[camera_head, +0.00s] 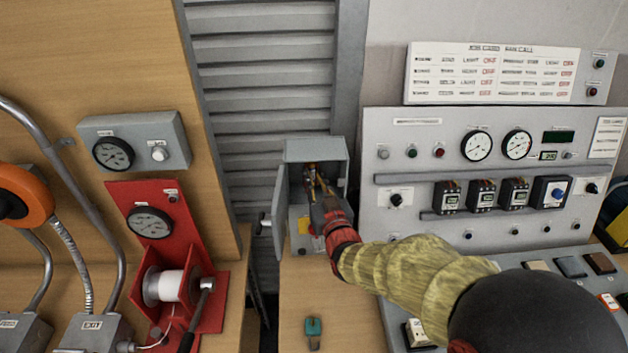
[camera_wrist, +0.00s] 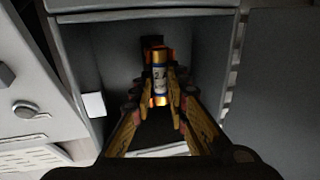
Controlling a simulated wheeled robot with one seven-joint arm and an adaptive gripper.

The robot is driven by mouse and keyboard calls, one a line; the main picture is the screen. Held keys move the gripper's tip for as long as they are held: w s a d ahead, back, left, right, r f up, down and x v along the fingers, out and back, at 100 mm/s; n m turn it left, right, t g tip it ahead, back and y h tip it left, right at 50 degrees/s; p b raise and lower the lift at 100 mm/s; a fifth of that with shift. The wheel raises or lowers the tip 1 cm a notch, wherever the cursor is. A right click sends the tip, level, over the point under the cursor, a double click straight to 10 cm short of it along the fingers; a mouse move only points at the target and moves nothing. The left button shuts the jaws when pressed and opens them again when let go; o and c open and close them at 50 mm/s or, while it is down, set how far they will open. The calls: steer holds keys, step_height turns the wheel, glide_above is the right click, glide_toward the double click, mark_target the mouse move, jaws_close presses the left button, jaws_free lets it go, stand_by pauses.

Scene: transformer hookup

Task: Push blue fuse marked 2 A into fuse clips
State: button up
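The blue fuse (camera_wrist: 160,78) with brass end caps stands upright inside the grey fuse box (camera_head: 315,149), seen in the wrist view. Its marking is too small to read. Orange-copper clip parts show near its upper and lower ends; whether it is seated in them I cannot tell. My gripper (camera_wrist: 161,84) reaches into the box, with a fingertip on each side of the fuse, and looks shut on it. In the head view my gripper (camera_head: 313,178) is inside the open box, and its fingers hide the fuse.
The box door (camera_head: 280,212) hangs open at the left. A control panel (camera_head: 490,150) with gauges and switches stands close on the right. A red winch unit (camera_head: 165,270) is at the left. A teal-handled object (camera_head: 313,327) lies on the wooden bench (camera_head: 350,315) in front.

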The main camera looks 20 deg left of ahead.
steer(key=o, duration=0.4)
steer(key=v, duration=1.2)
stand_by(0.7)
